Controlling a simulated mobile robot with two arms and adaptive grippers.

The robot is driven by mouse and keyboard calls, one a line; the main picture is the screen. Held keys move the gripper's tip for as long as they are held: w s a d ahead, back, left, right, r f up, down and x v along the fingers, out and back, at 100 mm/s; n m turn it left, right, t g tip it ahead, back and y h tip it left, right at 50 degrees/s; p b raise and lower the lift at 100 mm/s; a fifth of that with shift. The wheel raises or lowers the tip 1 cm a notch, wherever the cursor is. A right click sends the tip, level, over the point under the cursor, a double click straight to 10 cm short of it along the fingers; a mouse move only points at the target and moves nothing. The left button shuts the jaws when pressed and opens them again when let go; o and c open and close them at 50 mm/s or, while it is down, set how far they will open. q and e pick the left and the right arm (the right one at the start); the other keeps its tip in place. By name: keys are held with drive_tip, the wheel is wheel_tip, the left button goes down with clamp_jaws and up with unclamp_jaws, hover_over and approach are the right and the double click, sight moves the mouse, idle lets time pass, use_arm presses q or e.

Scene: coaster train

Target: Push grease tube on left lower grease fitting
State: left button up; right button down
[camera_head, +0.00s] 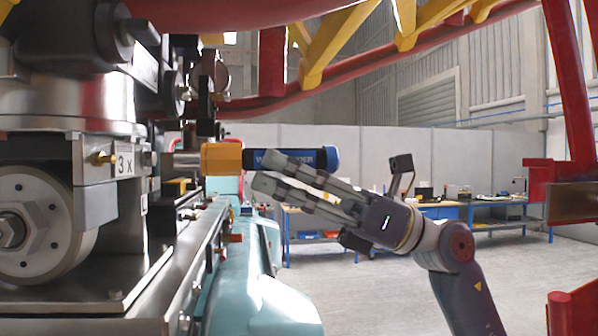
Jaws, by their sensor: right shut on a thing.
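The grease tube (222,159) has a blue body with white lettering, a yellow collar and a metal nose. It lies about level, with its nose pointing left at the train's wheel assembly. The nose's tip is at or behind the assembly's edge, so I cannot tell whether it touches a fitting. My right gripper (264,173) comes from the lower right and is shut on the blue body. A small brass grease fitting (101,158) sticks out of a metal block beside a "3 X" label, left of the tube. My left gripper is not in view.
A large pale wheel (32,224) and metal plates fill the left. A teal housing (262,290) lies below the tube. Red and yellow track beams (340,45) cross above. Blue workbenches (470,210) stand at the back, with open floor in front.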

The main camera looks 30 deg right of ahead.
drive_tip(key=a, duration=0.1)
drive_tip(key=a+p, duration=0.1)
drive_tip(key=shift+w+a+r, duration=0.2)
drive_tip(key=shift+a, duration=0.15)
drive_tip(key=shift+w+a+p, duration=0.2)
drive_tip(key=shift+a+p, duration=0.1)
drive_tip(key=shift+a, duration=0.35)
drive_tip(key=shift+w+a+p, duration=0.2)
drive_tip(key=shift+a+p, duration=0.05)
drive_tip(key=shift+a, duration=0.4)
drive_tip(key=shift+w+a+f, duration=0.1)
drive_tip(key=shift+a, duration=0.25)
use_arm(q)
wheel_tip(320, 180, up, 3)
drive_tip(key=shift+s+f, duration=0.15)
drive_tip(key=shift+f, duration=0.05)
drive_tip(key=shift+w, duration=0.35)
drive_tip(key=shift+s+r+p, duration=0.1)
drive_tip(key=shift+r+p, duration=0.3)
drive_tip(key=shift+p, duration=0.1)
use_arm(e)
drive_tip(key=shift+w+a, duration=0.2)
drive_tip(key=shift+a, duration=0.65)
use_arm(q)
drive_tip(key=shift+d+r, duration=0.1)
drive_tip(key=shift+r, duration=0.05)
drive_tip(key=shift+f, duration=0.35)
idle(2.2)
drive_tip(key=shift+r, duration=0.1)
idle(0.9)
